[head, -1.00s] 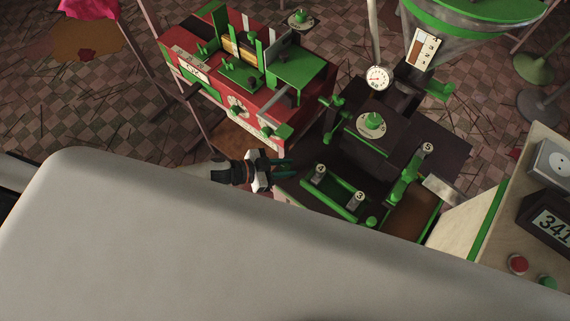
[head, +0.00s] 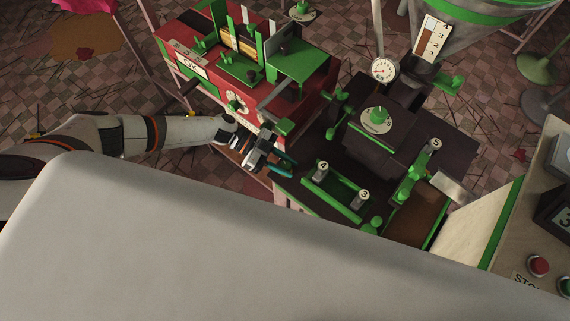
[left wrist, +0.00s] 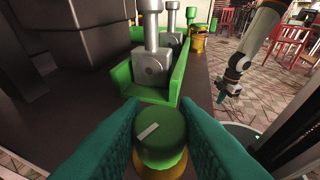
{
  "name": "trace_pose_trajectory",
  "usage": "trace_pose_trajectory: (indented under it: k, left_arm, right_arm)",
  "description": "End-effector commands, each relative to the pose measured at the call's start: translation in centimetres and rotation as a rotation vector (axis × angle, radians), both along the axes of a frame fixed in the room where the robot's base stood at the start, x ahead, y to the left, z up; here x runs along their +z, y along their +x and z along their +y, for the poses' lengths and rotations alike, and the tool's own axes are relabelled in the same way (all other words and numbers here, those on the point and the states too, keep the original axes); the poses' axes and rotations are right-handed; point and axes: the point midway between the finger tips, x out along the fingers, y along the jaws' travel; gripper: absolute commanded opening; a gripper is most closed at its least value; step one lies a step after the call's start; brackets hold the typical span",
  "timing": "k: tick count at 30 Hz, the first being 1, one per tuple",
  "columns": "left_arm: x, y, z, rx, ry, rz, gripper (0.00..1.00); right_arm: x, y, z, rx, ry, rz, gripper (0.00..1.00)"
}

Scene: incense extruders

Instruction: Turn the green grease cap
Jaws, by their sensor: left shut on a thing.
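The green grease cap (left wrist: 162,138) is a round ribbed knob with a white bar mark on top, seated on a brass base. It shows in the left wrist view between the teal fingers of my left gripper (left wrist: 163,132), which is shut on its sides. In the head view my left gripper (head: 282,166) is at the left edge of the dark machine (head: 300,187), and the cap is hidden there. A white arm with an orange ring, apparently my right one, hangs at the right in the left wrist view; its gripper (left wrist: 223,95) is small and dark, its jaws unclear.
Posts marked 4 (head: 322,167) and 3 (head: 363,195) stand in a green channel beside the cap. Another green cap on brass (left wrist: 198,40) is beyond them. A red machine (head: 215,80) stands close behind my left gripper. A console (head: 510,240) is at the right.

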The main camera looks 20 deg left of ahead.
Motion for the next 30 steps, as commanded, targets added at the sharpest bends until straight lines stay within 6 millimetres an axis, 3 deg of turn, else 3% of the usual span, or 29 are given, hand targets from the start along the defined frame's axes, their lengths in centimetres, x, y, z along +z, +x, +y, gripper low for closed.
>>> trace_pose_trajectory:
  k: [15, 16, 19, 30]
  left_arm:
    - [0.19, 0.05, -0.25, -0.019, -0.006, 0.000, 0.04]
    - [0.19, 0.05, -0.25, -0.019, -0.006, 0.000, 0.30]
    - [0.16, 0.03, -0.21, -0.019, -0.005, 0.000, 0.47]
    - [0.17, 0.06, 0.33, -0.018, -0.002, 0.000, 0.49]
  right_arm:
    - [-0.14, -0.03, -0.03, 0.000, 0.000, 0.001, 0.00]
    - [-0.14, -0.03, -0.03, 0.000, 0.000, 0.000, 0.00]
    - [-0.14, -0.03, -0.03, -0.001, 0.000, 0.001, 0.00]
    - [-0.25, -0.04, -0.01, -0.001, 0.000, 0.001, 0.00]
